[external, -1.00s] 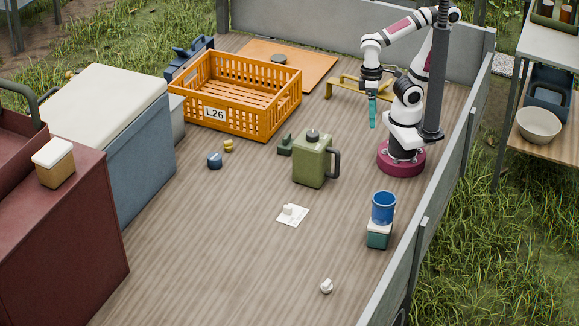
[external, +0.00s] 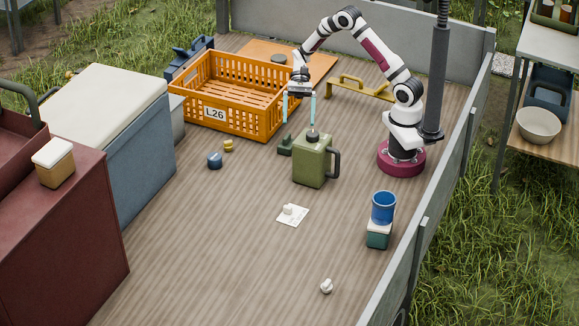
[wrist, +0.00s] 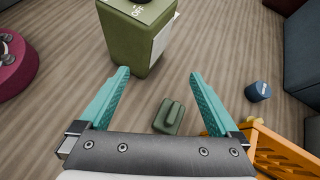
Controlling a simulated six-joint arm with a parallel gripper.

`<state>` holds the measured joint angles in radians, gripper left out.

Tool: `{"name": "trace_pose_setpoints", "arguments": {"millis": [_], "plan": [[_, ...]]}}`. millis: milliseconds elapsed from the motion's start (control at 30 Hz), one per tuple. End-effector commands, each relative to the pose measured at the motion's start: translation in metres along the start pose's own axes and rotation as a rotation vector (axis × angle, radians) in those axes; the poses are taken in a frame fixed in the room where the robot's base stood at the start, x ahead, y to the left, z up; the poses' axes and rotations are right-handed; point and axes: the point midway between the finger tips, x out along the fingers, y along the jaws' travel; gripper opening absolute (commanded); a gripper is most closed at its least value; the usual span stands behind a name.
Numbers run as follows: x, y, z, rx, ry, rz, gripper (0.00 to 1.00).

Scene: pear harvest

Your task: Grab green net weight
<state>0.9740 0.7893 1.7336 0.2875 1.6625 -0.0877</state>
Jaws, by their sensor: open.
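The green net weight (external: 285,146) is a small dark green block with a raised grip. It stands on the wooden deck just left of the olive canister, partly hidden by it in the external view. In the wrist view the weight (wrist: 169,117) shows between my fingers, nearer the palm than the tips. My gripper (external: 299,122) is open and empty, with teal fingers pointing down above the deck near the weight. In the wrist view my gripper (wrist: 159,74) has its fingers spread wide, apart from the weight.
The olive canister (external: 310,165) stands close beside the weight. An orange crate (external: 265,121) is behind it. A blue weight (external: 214,161) and a yellow one (external: 228,146) lie to the left. The front deck is mostly clear, with a white card (external: 293,216).

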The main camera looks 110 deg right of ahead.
Motion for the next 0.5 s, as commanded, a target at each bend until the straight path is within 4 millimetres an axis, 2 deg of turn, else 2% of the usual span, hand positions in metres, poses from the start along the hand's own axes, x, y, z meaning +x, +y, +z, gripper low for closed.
{"name": "trace_pose_setpoints", "arguments": {"millis": [33, 100, 200, 300, 500], "plan": [[-0.009, -0.002, -0.038, 0.09, -0.057, -0.087, 0.97], [-0.02, -0.003, -0.074, 0.171, -0.116, -0.189, 0.97], [-0.027, -0.001, -0.103, 0.232, -0.161, -0.268, 0.97], [-0.02, -0.003, -0.11, 0.25, -0.177, -0.291, 0.97], [0.024, -0.016, -0.104, 0.25, -0.177, -0.287, 0.97]]}}
